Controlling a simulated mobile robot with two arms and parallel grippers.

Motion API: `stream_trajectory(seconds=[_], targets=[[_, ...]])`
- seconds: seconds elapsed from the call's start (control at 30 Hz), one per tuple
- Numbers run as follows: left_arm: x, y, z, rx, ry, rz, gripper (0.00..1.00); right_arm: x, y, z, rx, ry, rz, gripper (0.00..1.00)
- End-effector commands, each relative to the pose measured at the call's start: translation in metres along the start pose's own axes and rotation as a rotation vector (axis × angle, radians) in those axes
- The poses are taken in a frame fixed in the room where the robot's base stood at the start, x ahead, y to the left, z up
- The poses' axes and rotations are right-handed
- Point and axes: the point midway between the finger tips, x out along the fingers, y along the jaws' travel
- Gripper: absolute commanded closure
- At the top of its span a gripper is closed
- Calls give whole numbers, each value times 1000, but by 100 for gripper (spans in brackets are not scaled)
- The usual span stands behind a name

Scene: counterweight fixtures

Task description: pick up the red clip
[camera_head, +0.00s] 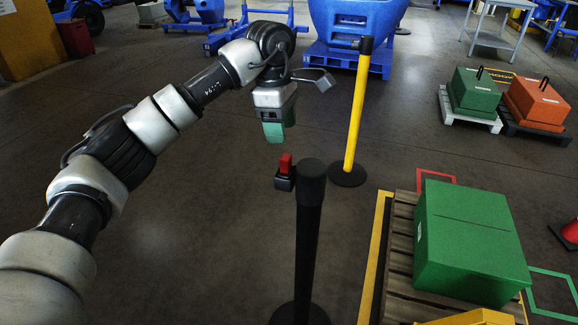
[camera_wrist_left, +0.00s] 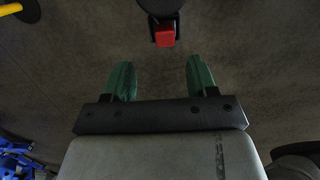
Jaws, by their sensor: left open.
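The red clip (camera_head: 285,163) sits in a small black holder (camera_head: 284,182) on the left side of a black post (camera_head: 311,205). It also shows in the left wrist view (camera_wrist_left: 165,38), beyond the fingertips and near the top middle. My left gripper (camera_head: 275,132) has green fingers and is above the clip, slightly to its left in the head view. In the left wrist view its two fingers (camera_wrist_left: 160,80) are spread apart with nothing between them. The clip is apart from the fingers. My right gripper is not in view.
A yellow post (camera_head: 356,110) stands behind the black post. A green box (camera_head: 470,240) rests on a wooden pallet (camera_head: 398,265) at the right. Smaller green (camera_head: 474,92) and orange (camera_head: 537,104) blocks stand farther back. The floor left of the black post is clear.

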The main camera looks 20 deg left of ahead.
Motion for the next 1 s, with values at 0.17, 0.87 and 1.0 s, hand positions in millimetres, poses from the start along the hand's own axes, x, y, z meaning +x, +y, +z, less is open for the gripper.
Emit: stream_trajectory(seconds=[0.17,0.87,1.0], targets=[[26,0,0,-1,-2,-1,43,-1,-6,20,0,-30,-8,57],[84,-3,2,0,-3,1,43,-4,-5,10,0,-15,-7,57],[84,-3,2,0,-3,1,52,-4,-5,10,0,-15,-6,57]])
